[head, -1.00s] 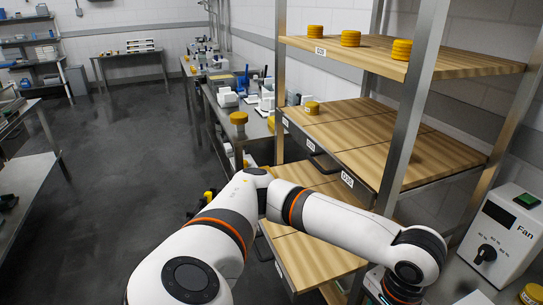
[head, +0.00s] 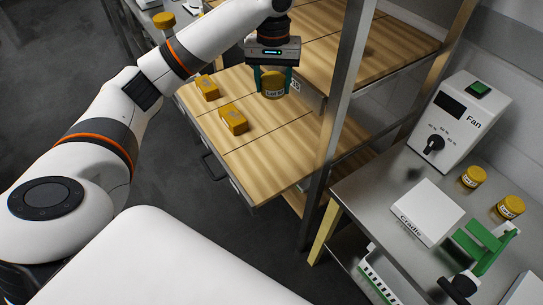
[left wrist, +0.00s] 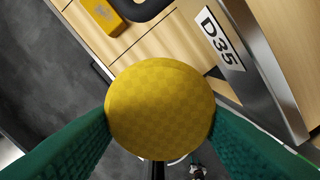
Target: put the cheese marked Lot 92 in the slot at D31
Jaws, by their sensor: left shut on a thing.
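I cannot read a D31 label. My right gripper is not in view.
Two orange blocks (head: 207,88) (head: 233,119) lie on the shelf. A metal table at right carries a Fan box (head: 461,117), a white Cradle box (head: 427,212), a green fixture (head: 480,246) and two labelled cheeses (head: 473,177) (head: 510,207). The shelf's front part is bare.

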